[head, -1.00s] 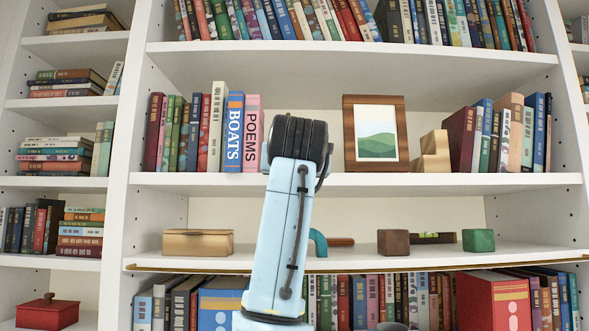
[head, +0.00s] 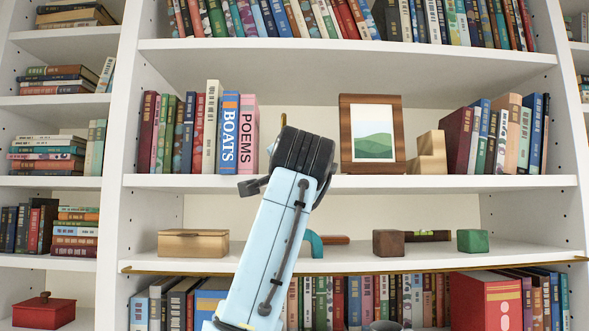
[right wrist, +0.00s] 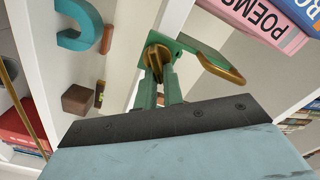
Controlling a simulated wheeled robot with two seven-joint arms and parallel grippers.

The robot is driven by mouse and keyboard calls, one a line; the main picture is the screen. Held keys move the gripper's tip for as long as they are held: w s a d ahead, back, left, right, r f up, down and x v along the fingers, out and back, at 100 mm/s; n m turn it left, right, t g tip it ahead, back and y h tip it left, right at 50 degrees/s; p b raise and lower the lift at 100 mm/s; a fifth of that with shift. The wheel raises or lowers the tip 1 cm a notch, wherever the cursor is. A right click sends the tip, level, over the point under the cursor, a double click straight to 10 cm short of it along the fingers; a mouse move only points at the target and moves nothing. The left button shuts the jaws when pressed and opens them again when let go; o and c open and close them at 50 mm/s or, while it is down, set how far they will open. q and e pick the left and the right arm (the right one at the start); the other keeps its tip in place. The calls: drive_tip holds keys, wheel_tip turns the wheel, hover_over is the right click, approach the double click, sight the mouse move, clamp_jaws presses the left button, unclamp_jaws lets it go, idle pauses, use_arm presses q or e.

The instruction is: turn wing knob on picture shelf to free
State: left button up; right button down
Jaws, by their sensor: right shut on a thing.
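My right arm covers the front of the picture shelf (head: 450,184) in the head view, hiding the wing knob and the gripper tips there. In the right wrist view my right gripper (right wrist: 157,68) is shut on the small brass-coloured wing knob (right wrist: 155,52). The knob sits by a green mount (right wrist: 165,38) at the white shelf edge. A green arm with a brass-rimmed rounded end (right wrist: 222,70) reaches out beside it. How far the knob is turned cannot be told. My left gripper is in neither view.
Above the shelf edge stand the pink POEMS book (head: 247,135) and the framed picture (head: 372,128). On the shelf below are a wooden box (head: 193,243), a teal hooked thing (head: 316,243), a brown block (head: 388,243) and a green block (head: 472,241).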

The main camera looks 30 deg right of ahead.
drive_tip(key=shift+s+d+f+m+p, duration=0.15)
drive_tip(key=shift+m+p, duration=0.1)
drive_tip(key=shift+m, duration=0.95)
drive_tip(key=shift+w+a+f+m+p, duration=0.1)
drive_tip(key=shift+m+p, duration=0.1)
drive_tip(key=shift+m, duration=1)
drive_tip(key=shift+s+d+f+m+p, duration=0.15)
drive_tip(key=shift+m+p, duration=0.1)
drive_tip(key=shift+m, duration=0.95)
drive_tip(key=shift+w, duration=0.1)
drive_tip(key=c, duration=1.5)
unclamp_jaws()
drive_tip(key=b+v, duration=0.5)
drive_tip(key=v, duration=0.8)
drive_tip(key=shift+s+a, duration=0.1)
drive_tip(key=shift+s, duration=0.15)
